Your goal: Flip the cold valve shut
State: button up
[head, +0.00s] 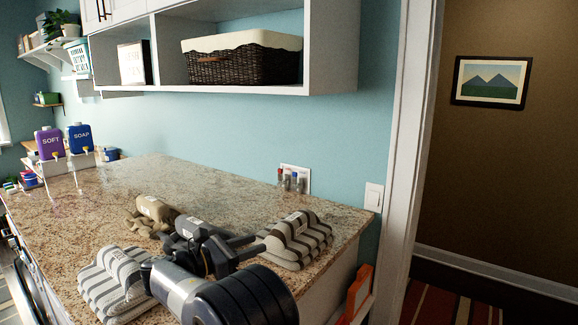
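A small white valve box (296,170) is set in the teal wall above the far right of the counter. Small upright fittings stand in front of it, one with a red part (280,174) at left and one with a dark bluish part (300,184) at right. They are too small to tell which is the cold valve or how its handle is turned. My gripper (203,240) is over the counter, well short of the box and to its left. Its fingers look spread apart, with nothing seen between them. My wrist hides part of it.
Striped folded towels lie left (112,284) and right (295,238) of my arm on the granite counter (190,184). Purple (50,143) and blue (80,138) dispensers stand far left. A shelf with a basket (240,60) overhangs the counter.

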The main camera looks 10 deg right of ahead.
aim_at(294, 175)
jog(key=i+l+u, duration=0.1)
jog(key=i+l, duration=0.2)
jog(key=i+l+u, duration=0.1)
jog(key=i+l, duration=0.15)
jog(key=i+l+u, duration=0.1)
jog(key=i+l, duration=0.2)
jog(key=l, duration=0.15)
jog(key=i+l+u, duration=0.1)
jog(key=i+l, duration=0.15)
jog(key=l, duration=0.15)
jog(key=i+l+u, duration=0.15)
jog(key=l, duration=0.25)
jog(key=i+l+u, duration=0.1)
jog(key=i+l, duration=0.2)
jog(key=l, duration=0.15)
